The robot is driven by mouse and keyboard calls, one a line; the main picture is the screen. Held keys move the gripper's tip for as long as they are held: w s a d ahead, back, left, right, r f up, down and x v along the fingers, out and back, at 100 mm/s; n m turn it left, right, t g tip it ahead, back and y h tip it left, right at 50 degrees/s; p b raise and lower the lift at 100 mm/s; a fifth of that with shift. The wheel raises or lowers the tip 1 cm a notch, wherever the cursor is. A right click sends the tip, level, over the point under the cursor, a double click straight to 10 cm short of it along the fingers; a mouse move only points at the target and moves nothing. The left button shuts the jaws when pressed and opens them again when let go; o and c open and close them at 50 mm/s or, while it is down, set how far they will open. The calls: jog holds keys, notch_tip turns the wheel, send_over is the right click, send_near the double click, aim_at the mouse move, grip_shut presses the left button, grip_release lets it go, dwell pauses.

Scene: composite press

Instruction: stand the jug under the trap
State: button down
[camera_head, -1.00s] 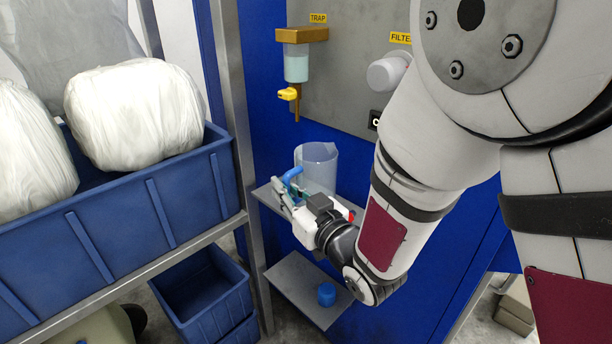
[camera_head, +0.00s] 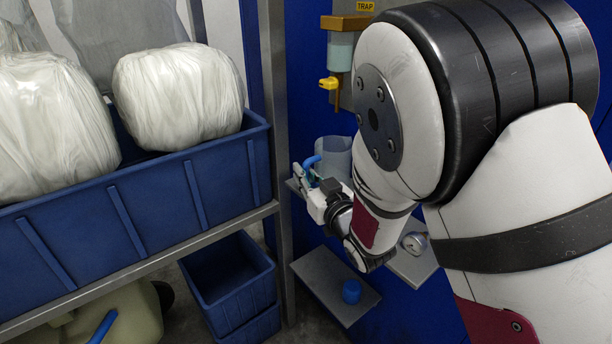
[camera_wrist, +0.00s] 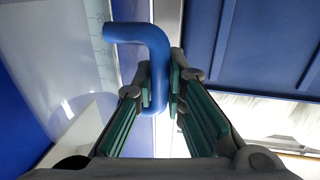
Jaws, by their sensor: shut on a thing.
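The jug (camera_head: 336,152) is clear, with a blue handle (camera_head: 311,162). My gripper (camera_head: 309,178) is shut on the handle, which stands between the fingers in the wrist view (camera_wrist: 157,85). The jug's clear wall (camera_wrist: 72,45) is at the left there. The trap (camera_head: 341,52) is a clear bowl under a brass-coloured block, with a yellow valve (camera_head: 329,83) and a thin outlet below. In the head view the jug shows below the outlet and looks upright. My gripper and arm hide its base, so I cannot tell whether it touches the shelf.
A lower shelf (camera_head: 325,279) carries a blue cap (camera_head: 351,291). A metal rack post (camera_head: 277,120) stands close on the left, beside a blue bin (camera_head: 150,190) with white bundles. My arm covers much of the right side.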

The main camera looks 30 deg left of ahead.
jog(key=shift+f, duration=0.1)
jog(key=c, duration=1.6)
grip_release()
jog(key=shift+c, duration=0.2)
jog(key=shift+s+d, duration=0.15)
jog(key=shift+d, duration=0.1)
jog(key=v, duration=1.1)
jog(key=shift+d+p, duration=0.15)
jog(key=shift+p, duration=0.15)
jog(key=shift+s, duration=0.1)
